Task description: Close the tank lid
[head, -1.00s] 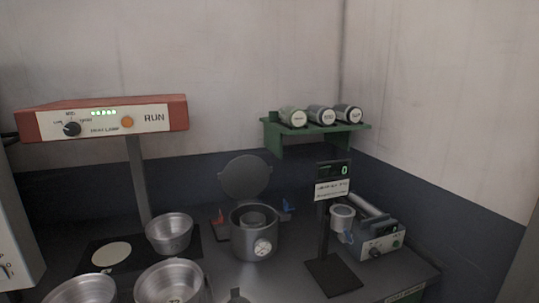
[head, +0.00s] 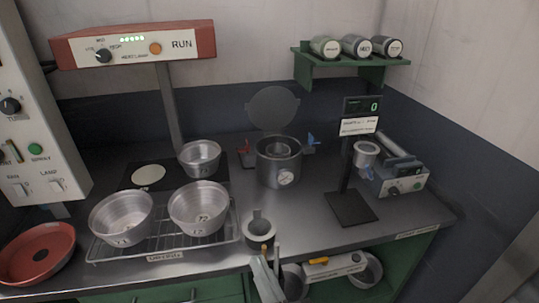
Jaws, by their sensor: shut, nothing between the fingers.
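The tank (head: 278,172) is a dark grey round pot with a white dial on its front, standing on the counter in the head view. Its round grey lid (head: 273,108) stands up, tilted back at the rear of the rim, so the tank is open. A smaller round part shows inside the tank. A red-handled fitting (head: 245,150) is at its left and a blue-handled fitting (head: 312,142) at its right.
Metal bowls (head: 121,216) stand on a wire rack left of the tank. A post with a display (head: 362,106) stands to its right. A dark ring-shaped holder (head: 261,235) is at the front edge. A green shelf (head: 345,60) holds canisters. Counter in front of the tank is partly clear.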

